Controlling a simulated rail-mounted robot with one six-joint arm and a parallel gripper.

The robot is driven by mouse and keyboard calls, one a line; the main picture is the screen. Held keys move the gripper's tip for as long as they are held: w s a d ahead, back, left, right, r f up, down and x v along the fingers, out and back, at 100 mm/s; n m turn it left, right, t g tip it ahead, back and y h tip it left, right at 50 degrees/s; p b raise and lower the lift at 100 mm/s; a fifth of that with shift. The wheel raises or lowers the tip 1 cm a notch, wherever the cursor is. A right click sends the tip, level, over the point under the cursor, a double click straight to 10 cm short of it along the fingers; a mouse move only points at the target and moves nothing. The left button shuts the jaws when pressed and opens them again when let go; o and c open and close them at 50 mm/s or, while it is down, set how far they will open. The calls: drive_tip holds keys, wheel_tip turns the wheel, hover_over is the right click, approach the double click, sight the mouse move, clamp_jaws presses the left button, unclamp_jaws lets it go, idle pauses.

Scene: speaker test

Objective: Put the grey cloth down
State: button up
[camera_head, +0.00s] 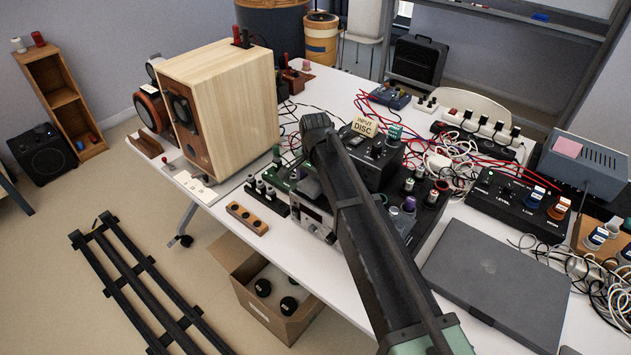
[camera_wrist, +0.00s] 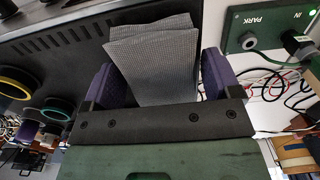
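The grey cloth (camera_wrist: 152,62), folded and finely textured, shows in the wrist view between the two purple fingers of my gripper (camera_wrist: 158,82). It spans from finger to finger, and its lower edge meets the dark palm plate. My gripper appears shut on it. In the head view my arm reaches over the white table (camera_head: 457,215), and I cannot make out the cloth or the fingers there.
A wooden speaker cabinet (camera_head: 225,95) stands at the table's left. A flat grey slab (camera_head: 497,285) lies at the right, beside tangled cables (camera_head: 570,262) and a black LEVEL box (camera_head: 517,205). Electronics crowd the middle. A cardboard box (camera_head: 245,285) stands on the floor below.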

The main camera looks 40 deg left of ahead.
sight(316, 180)
drive_tip(key=shift+o, duration=0.6)
drive_tip(key=shift+r, duration=0.1)
wheel_tip(316, 180, up, 12)
drive_tip(key=p, duration=1.2)
drive_tip(key=w+d, duration=0.2)
drive_tip(key=d, duration=1.7)
drive_tip(key=w+d, duration=0.2)
drive_tip(key=d, duration=1.7)
drive_tip(key=s+d, duration=0.5)
drive_tip(key=d, duration=0.5)
drive_tip(key=s+d, duration=0.4)
drive_tip(key=d, duration=0.7)
drive_tip(key=shift+s, duration=0.35)
